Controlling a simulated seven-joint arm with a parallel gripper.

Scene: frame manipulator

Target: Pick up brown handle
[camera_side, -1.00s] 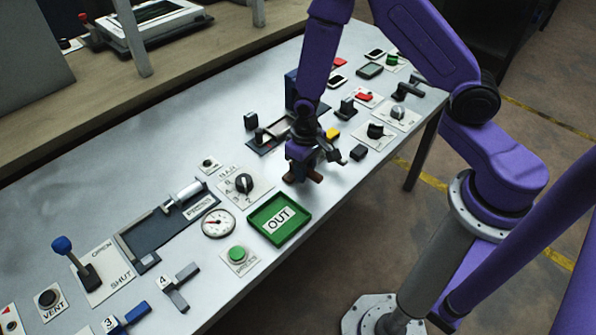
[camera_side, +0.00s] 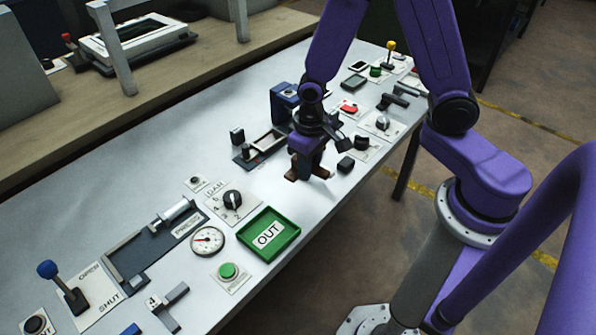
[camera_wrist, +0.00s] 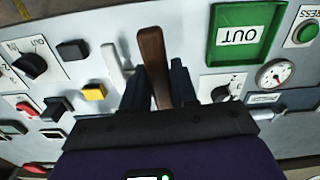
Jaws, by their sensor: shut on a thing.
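The brown handle (camera_side: 293,174) shows at the tips of my gripper (camera_side: 308,166) in the side view, mostly hidden by the jaws. In the wrist view the brown handle (camera_wrist: 152,55) is a long, upright-looking bar between the two dark fingers of my gripper (camera_wrist: 160,85). My gripper is shut on it. The side view does not show clearly how far the handle is from the tabletop.
A green OUT tray (camera_side: 269,235) lies to the lower left of my gripper. A numbered dial (camera_side: 233,201) and a gauge (camera_side: 207,240) are nearby. A small black block (camera_side: 345,164) is close on the right. A blue-topped stand (camera_side: 284,100) rises behind.

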